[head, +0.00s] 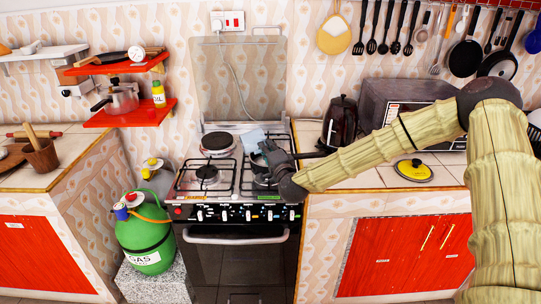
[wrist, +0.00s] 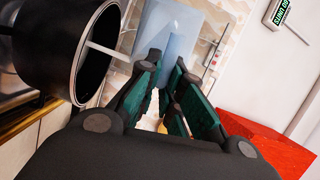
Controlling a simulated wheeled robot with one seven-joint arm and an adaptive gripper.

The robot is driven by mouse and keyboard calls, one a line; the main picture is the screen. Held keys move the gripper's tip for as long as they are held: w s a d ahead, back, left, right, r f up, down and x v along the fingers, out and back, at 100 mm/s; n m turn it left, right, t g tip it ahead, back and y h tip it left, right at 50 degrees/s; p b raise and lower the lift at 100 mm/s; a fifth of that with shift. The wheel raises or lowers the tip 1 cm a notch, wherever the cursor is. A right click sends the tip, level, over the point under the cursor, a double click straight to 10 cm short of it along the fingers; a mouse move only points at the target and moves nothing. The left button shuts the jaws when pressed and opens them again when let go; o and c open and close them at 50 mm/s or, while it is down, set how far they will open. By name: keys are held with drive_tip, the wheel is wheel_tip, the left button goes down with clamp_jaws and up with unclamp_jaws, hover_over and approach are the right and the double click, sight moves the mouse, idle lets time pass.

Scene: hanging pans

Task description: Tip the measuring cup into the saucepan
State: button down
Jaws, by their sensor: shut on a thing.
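The measuring cup is a pale blue, see-through vessel (head: 252,138) above the right side of the stove; it looks tilted. It also shows beyond my fingertips in the wrist view (wrist: 172,30). My gripper (head: 268,150) is shut on it, with the dark green finger pads (wrist: 167,62) at its near end. The saucepan, dark with a black handle (head: 309,155), sits on a right burner, its body largely hidden behind my gripper. In the wrist view a black round pan (wrist: 58,55) is close at the left, its opening facing right. I cannot see the cup's contents.
The gas stove (head: 236,185) has an upright glass lid (head: 236,80) behind it. A black kettle (head: 340,122) and microwave (head: 410,98) stand to the right. A yellow lid (head: 413,171) lies on the right counter. A green gas bottle (head: 146,240) stands at left.

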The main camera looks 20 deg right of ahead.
drive_tip(key=shift+d+m+b, duration=0.3)
drive_tip(key=shift+m+b, duration=0.5)
drive_tip(key=shift+b, duration=0.3)
